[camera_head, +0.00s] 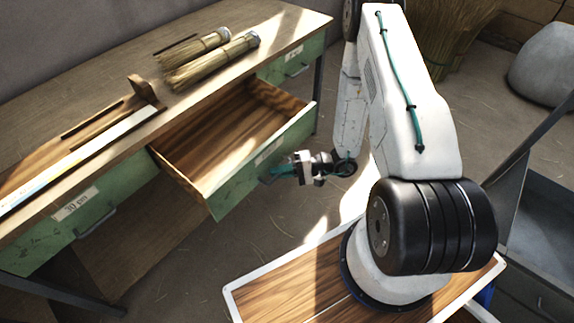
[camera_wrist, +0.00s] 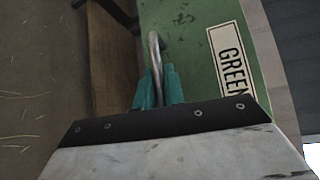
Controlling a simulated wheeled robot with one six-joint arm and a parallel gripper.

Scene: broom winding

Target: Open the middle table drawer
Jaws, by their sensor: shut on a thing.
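The middle drawer (camera_head: 222,142) of the wooden table is pulled out, and its bare wooden inside shows in the head view. Its green front shows in the wrist view (camera_wrist: 190,40), with a label (camera_wrist: 230,58) whose visible letters read "GREEN". My gripper (camera_head: 275,172) is at the drawer front. In the wrist view its teal fingers (camera_wrist: 157,88) are shut on the metal drawer handle (camera_wrist: 155,52). Part of the handle is hidden between the fingers.
The left drawer (camera_head: 80,208) and the right drawer (camera_head: 292,62) are closed. Straw bundles (camera_head: 208,58) and a wooden fixture (camera_head: 100,130) lie on the tabletop (camera_head: 60,100). A grey rounded object (camera_head: 545,65) and straw (camera_head: 440,35) stand at the back right. Bare floor lies below the drawer.

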